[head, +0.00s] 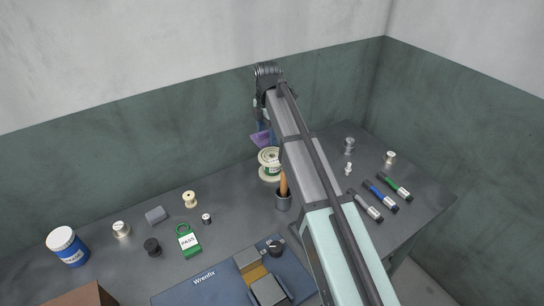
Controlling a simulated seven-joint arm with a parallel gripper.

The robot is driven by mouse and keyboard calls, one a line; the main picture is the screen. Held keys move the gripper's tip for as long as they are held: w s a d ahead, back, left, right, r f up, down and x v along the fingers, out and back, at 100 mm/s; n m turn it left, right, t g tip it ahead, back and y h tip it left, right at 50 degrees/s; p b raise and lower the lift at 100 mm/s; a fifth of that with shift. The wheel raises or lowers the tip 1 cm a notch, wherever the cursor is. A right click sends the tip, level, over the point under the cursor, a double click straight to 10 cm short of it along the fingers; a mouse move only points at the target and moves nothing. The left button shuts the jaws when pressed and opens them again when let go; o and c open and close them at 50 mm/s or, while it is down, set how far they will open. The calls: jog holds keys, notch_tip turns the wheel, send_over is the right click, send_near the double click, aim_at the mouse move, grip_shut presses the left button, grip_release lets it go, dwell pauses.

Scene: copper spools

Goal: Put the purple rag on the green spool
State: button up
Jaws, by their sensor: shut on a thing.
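The purple rag (260,139) hangs in the air at the back of the table, just left of my arm. My gripper (266,127) points down and is shut on the rag; its fingers are small here and partly hidden by my arm. Just below the rag stands a large spool with cream flanges and green on its middle (270,164), upright on the table. Its right side is close to or behind my arm. The rag's lower edge looks a little above the spool's top; I cannot tell whether they touch.
A dark cup (283,201) with a wooden handle stands in front of the spool. Small spools, a green PASS tag (188,241) and a blue tub (68,247) are left; markers (380,195) lie right.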

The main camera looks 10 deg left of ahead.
aim_at(272, 155)
jog(key=shift+w+d+r, duration=0.2)
jog(key=shift+w+r, duration=0.05)
jog(key=shift+w, duration=0.35)
jog(key=shift+w+d+r, duration=0.2)
jog(key=shift+w, duration=0.35)
jog(key=shift+w+d+f, duration=0.1)
jog(key=shift+f, duration=4.85)
jog(key=o, duration=1)
jog(key=shift+f, duration=0.1)
jog(key=shift+o, duration=0.2)
notch_tip(272, 155, up, 12)
jog(key=shift+r, duration=0.15)
